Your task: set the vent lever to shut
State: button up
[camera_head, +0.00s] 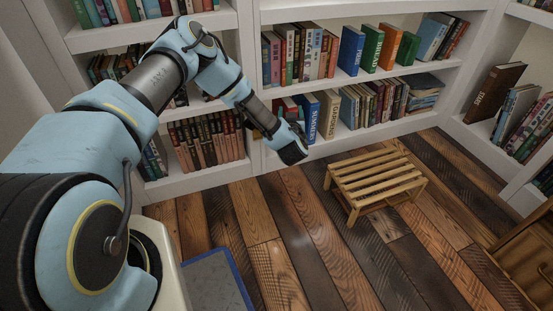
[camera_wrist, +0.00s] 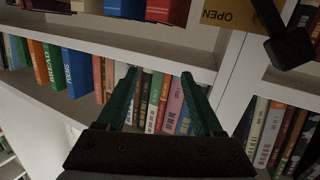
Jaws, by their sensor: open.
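The vent lever (camera_wrist: 290,48) shows as a dark bar with a blocky end at the upper right of the wrist view. Beside it is a tan plate (camera_wrist: 225,14) with the word OPEN upside down; the rest of the plate is cut off by the frame edge. I cannot make out the lever in the head view, and its pivot is not clear. My gripper (camera_wrist: 160,74) is open and empty, its two green fingers spread before the shelf. The lever is apart from the fingers, up and to the right of them in the wrist view.
White bookshelves (camera_head: 350,80) full of books (camera_head: 200,140) stand close in front of my arm. A slatted wooden stool (camera_head: 375,180) is on the plank floor to the right. A blue-edged grey mat (camera_head: 215,283) lies near my base. The floor between is clear.

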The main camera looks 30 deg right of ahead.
jog(key=s+a+f+n+t+y+b, duration=0.2)
jog(key=s+f+y+b, duration=0.1)
jog(key=f, duration=0.5)
jog(key=s+a+f+n+t+y+b, duration=0.1)
jog(key=s+a+f+n+y+b, duration=0.15)
jog(key=f, duration=0.55)
jog(key=shift+m, duration=0.45)
jog(key=shift+w+d+r+b, duration=0.1)
jog(key=shift+w+d+b, duration=0.1)
jog(key=shift+w+b, duration=1.4)
jog(key=shift+w+d+r+b, duration=0.1)
jog(key=shift+w+d+b, duration=0.1)
jog(key=shift+w+b, duration=1.35)
jog(key=shift+w+d+r+b, duration=0.1)
jog(key=shift+w+d+b, duration=0.1)
jog(key=shift+w+b, duration=1.4)
jog(key=shift+w, duration=0.15)
jog(key=shift+c, duration=0.3)
grip_shut()
jog(key=shift+d, duration=0.1)
